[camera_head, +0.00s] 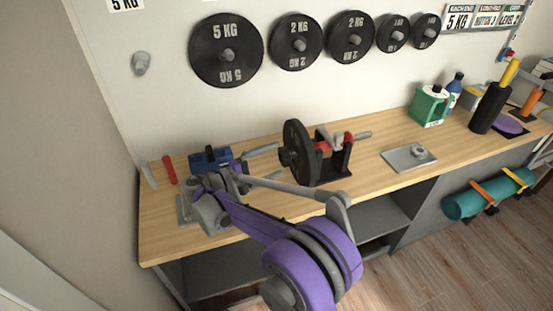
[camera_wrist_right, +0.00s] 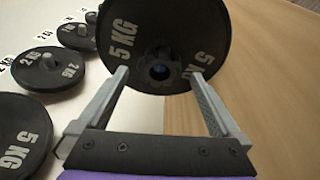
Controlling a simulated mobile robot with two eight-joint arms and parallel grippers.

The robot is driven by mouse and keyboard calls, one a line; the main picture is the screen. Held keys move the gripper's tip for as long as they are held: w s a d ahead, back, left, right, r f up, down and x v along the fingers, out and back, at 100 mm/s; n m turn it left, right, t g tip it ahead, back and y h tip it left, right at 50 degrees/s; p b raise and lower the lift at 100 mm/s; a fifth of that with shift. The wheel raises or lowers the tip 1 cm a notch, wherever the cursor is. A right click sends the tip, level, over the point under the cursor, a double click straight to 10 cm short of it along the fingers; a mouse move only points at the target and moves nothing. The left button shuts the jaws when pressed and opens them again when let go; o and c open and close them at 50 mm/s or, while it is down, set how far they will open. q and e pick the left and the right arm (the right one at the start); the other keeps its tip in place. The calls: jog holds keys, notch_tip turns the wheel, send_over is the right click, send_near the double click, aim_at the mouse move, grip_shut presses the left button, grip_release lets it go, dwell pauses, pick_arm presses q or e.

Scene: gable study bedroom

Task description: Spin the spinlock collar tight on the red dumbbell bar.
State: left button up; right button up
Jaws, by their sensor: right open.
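The dumbbell with a red bar (camera_head: 322,146) rests level in a black cradle (camera_head: 335,165) on the wooden bench. A black weight plate (camera_head: 299,143) is on its left end. The dark spinlock collar (camera_head: 285,157) is on the bar end at the plate's outer face; it also shows in the right wrist view (camera_wrist_right: 161,70) against the 5 KG plate (camera_wrist_right: 190,35). My right gripper (camera_head: 278,164) points at the collar from the left. Its fingers (camera_wrist_right: 160,80) are open, one on each side of the collar, with visible gaps. My left gripper is not in view.
A blue block (camera_head: 210,159), a red rod (camera_head: 169,170) and a grey cylinder (camera_head: 148,175) stand at the left. A grey plate with a small fitting (camera_head: 402,162) lies right of the cradle. Wall plates (camera_head: 226,62) hang behind.

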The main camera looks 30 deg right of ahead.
jog(key=a+p, duration=0.1)
jog(key=a, duration=0.8)
jog(key=shift+s+r, duration=0.15)
jog(key=shift+r, duration=0.15)
